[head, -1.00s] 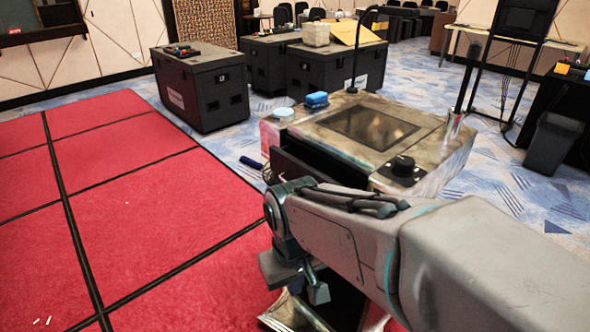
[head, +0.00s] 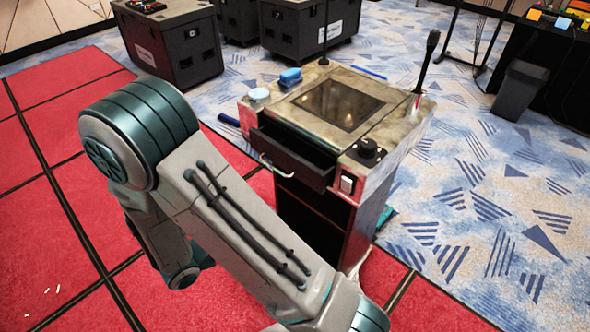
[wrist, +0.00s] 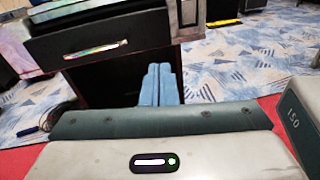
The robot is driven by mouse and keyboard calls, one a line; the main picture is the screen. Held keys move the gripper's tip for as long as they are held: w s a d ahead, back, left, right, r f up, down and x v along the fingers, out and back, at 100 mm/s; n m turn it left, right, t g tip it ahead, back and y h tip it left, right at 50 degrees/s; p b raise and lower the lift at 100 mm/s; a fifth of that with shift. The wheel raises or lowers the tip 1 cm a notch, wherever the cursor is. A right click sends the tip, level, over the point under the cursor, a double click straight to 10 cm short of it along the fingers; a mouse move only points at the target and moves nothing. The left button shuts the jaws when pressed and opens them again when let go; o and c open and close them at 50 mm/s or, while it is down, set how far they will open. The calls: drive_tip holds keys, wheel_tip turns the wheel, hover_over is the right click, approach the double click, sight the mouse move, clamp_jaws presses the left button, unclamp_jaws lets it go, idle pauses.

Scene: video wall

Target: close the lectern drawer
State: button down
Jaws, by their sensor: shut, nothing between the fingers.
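The lectern (head: 415,115) stands right of centre in the head view, with a worn metallic top and a dark inset screen. Its black drawer (head: 292,158) sticks out of the front below the top, so it is partly open. A curved silver handle (head: 275,167) is on the drawer front. In the wrist view the drawer front (wrist: 130,33) and its handle (wrist: 95,50) show at the upper left. My gripper (wrist: 160,68) has its pale blue fingers together and empty, below and right of the handle, apart from it in the picture. My arm hides the gripper in the head view.
Black cases (head: 170,45) stand behind. A dark bin (head: 517,90) is at right. Carpet in front is clear.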

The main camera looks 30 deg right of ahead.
drive_tip(key=w+a+n+t, duration=0.1)
drive_tip(key=a+n+t, duration=0.1)
drive_tip(key=p, duration=0.4)
approach(304, 175)
drive_tip(key=x, duration=0.6)
drive_tip(key=shift+d, duration=0.45)
